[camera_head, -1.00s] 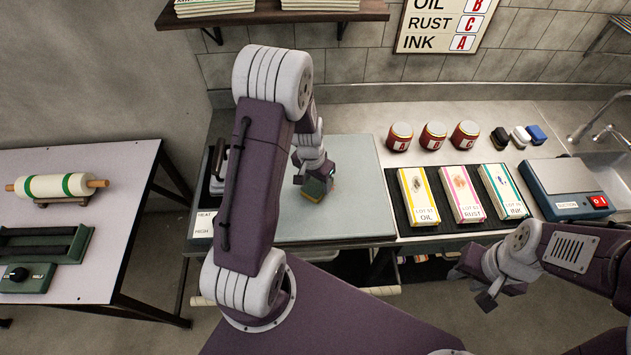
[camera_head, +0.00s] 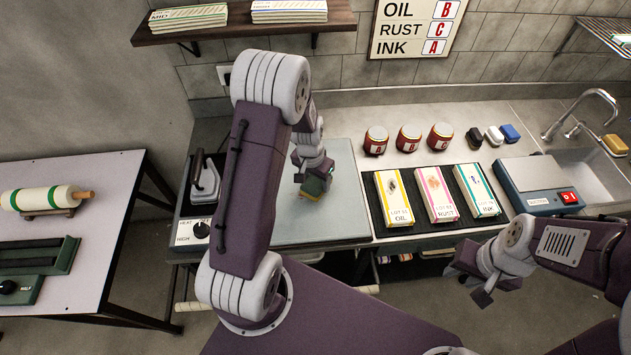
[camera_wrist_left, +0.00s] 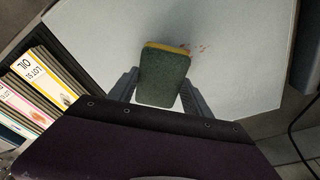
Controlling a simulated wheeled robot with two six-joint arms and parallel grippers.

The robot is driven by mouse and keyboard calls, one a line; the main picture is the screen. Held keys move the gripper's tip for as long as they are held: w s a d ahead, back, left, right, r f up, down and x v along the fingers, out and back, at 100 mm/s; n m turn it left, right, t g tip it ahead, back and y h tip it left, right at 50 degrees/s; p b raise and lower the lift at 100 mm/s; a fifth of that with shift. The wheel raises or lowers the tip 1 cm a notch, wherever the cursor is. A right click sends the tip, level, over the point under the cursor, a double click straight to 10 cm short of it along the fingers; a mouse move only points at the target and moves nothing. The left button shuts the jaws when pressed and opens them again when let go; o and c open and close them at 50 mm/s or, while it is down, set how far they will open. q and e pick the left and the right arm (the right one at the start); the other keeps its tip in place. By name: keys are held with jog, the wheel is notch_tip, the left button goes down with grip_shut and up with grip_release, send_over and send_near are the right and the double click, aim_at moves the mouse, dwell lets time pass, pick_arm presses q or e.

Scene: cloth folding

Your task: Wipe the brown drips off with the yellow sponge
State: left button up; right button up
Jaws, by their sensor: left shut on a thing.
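My left gripper (camera_head: 314,181) is shut on a sponge (camera_head: 311,189) with a green face and a yellow layer, above or on the pale grey board (camera_head: 345,205). I cannot tell whether the sponge touches the board. In the left wrist view the sponge (camera_wrist_left: 163,76) stands between the fingers, green face toward the camera, yellow edge at the far end. Small reddish-brown drips (camera_wrist_left: 200,48) mark the board just beyond its right corner. Any marks under the sponge are hidden. My right gripper (camera_head: 469,284) appears open and empty, in front of the counter's edge.
An iron (camera_head: 206,178) and heat dial stand left of the board. A dark tray with yellow, pink and teal packs (camera_head: 437,194) lies to its right. Red jars (camera_head: 409,138) stand behind. Another yellow block (camera_head: 615,145) rests by the sink (camera_head: 580,178).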

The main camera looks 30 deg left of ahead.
aim_at(316, 183)
pick_arm(q)
notch_tip(316, 183, up, 2)
jog(key=shift+a+r+p, duration=0.1)
jog(key=shift+p, duration=0.55)
jog(key=shift+d+r+p, duration=0.2)
jog(key=shift+r+p, duration=0.75)
jog(key=shift+r, duration=0.35)
jog(key=shift+a+r, duration=0.1)
jog(key=shift+a, duration=0.05)
